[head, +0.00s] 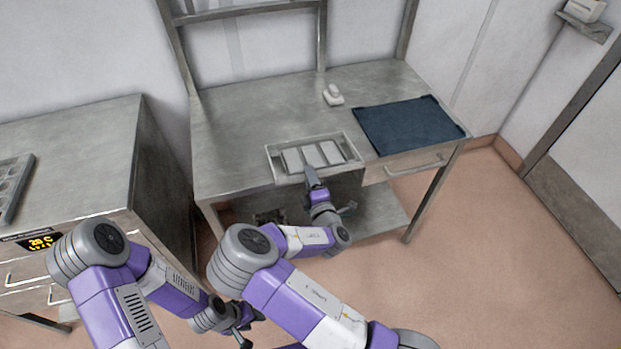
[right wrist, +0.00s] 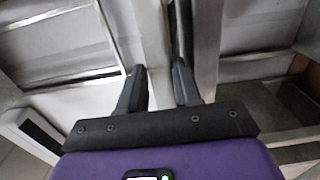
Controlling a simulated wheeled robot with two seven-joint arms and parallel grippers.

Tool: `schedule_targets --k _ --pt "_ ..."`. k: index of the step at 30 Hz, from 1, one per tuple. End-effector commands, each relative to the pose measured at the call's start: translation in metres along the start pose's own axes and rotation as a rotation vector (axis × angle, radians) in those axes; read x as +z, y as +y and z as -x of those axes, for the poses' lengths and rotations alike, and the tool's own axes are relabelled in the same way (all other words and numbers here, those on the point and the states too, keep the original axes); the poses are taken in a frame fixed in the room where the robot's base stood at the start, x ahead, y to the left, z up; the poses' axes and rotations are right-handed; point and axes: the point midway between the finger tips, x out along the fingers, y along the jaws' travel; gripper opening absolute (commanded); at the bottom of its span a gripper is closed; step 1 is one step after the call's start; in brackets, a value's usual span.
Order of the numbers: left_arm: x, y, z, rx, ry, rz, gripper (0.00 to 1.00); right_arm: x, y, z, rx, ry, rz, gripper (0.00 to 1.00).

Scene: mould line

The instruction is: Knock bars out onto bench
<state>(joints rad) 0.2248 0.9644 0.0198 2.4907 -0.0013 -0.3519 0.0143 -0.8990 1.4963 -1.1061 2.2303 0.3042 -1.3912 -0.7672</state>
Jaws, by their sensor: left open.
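A shallow grey metal tray (head: 273,163) is at the front edge of the bench (head: 250,115), with several pale bars (head: 311,156) lying side by side inside. I cannot tell whether it rests fully on the bench. My right gripper (head: 311,178) is at the tray's front wall. In the right wrist view its two fingers (right wrist: 158,85) stand apart with grey metal between and beyond them; whether they grip it is unclear. My left gripper (head: 245,328) is open, low in front of the bench, apart from the tray, and partly hidden by my arm.
A dark blue mat (head: 408,125) lies on the bench's right side. A small white device (head: 333,95) stands towards the back. The bench's left part is bare. A separate metal counter (head: 85,150) at left holds a tray with round cavities (head: 14,182).

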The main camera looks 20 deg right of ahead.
Motion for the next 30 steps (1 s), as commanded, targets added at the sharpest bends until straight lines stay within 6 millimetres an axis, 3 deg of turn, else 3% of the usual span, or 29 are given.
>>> schedule_targets --k 1,4,14,30 --pt "0.0 0.0 0.0 0.0 0.0 0.0 0.43 0.0 0.001 0.0 0.001 0.0 0.0 0.4" --pt "0.0 0.0 0.0 0.0 0.0 0.0 0.43 0.0 0.0 0.0 0.001 0.0 0.0 0.55" --pt "0.0 0.0 0.0 0.0 0.0 0.0 0.43 0.0 -0.002 0.003 -0.006 0.0 -0.001 0.55" --pt "0.0 0.0 0.0 0.0 0.0 0.0 0.43 0.0 -0.001 0.072 -0.003 0.0 -0.001 0.55"
